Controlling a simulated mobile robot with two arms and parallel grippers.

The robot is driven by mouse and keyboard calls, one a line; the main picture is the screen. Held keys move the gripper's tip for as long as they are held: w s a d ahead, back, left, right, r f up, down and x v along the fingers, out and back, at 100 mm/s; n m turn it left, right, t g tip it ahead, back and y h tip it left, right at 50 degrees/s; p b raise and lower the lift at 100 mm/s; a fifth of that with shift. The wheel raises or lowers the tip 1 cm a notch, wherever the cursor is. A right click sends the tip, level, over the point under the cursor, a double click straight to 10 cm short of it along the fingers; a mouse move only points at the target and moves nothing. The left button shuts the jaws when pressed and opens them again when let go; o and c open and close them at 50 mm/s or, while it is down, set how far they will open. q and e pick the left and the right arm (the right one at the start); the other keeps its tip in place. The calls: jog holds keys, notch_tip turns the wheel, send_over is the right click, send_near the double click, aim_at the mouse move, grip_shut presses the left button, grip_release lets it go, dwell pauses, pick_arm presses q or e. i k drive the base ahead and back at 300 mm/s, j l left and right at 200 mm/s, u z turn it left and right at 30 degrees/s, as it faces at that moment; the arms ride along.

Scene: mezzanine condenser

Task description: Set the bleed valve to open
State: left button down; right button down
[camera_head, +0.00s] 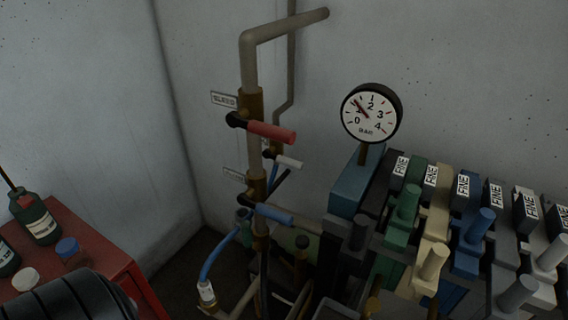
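The bleed valve (253,104) is a brass body on a vertical grey pipe in the middle of the camera_head view. A small tag reading BLEED (224,98) is beside it on the left. Its red-gripped lever (270,132) sticks out to the right, roughly level and across the pipe. The lever's black hub is at the left of the pipe. Above the valve the pipe bends to the right and ends in an open-looking spout (320,14). Neither of my grippers is in view, and nothing touches the lever.
Below are a white lever (289,162) and a blue lever (274,214), with a blue hose (218,253). A pressure gauge (371,112) and a row of blocks marked FINE (462,188) crowd the right. A red cabinet (105,257) with bottles stands left.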

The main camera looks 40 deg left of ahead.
aim_at(233, 119)
jog(key=j+u, duration=0.1)
jog(key=u, duration=0.3)
jog(key=i+u, duration=0.1)
jog(key=u, duration=0.3)
jog(key=i+u, duration=0.1)
jog(key=u, duration=0.3)
